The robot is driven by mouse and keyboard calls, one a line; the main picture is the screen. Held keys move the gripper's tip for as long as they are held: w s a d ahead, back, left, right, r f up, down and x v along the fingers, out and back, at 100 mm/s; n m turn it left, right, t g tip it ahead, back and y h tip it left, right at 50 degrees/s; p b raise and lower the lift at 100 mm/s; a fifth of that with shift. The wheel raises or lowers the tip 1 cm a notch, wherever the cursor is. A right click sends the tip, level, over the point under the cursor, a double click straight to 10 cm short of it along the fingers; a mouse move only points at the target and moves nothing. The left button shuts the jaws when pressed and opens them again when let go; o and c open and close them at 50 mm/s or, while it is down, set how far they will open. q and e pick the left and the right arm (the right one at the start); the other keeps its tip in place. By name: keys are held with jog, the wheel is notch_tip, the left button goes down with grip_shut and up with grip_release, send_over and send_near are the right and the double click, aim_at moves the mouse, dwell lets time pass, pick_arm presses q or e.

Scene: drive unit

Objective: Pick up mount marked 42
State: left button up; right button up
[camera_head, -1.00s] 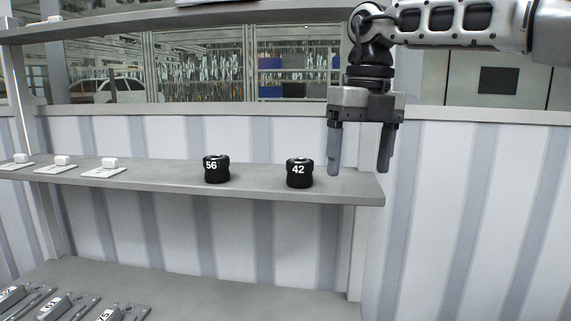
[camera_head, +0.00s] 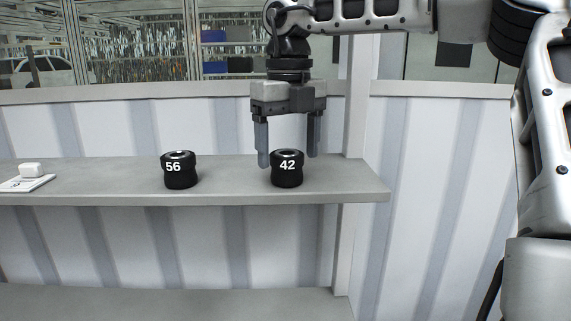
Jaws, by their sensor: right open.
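The mount marked 42 (camera_head: 287,170) is a black, ribbed cylinder with a white number, standing upright near the right end of the grey shelf (camera_head: 345,182). My right gripper (camera_head: 289,160) points straight down with its two fingers apart. In the picture the fingers flank the top of this mount, one to each side. I cannot tell whether they are in line with it in depth, and nothing is held. My left gripper is not in view.
A similar black mount marked 56 (camera_head: 179,170) stands to the left on the same shelf. A small white block on a white plate (camera_head: 28,178) lies at the far left. A lower grey shelf (camera_head: 180,301) is bare where it shows.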

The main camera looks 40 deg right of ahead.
aim_at(287, 164)
jog(key=f, duration=0.2)
jog(key=shift+w+f, duration=0.3)
jog(key=shift+f, duration=0.4)
jog(key=c, duration=1.4)
jog(key=shift+r, duration=0.1)
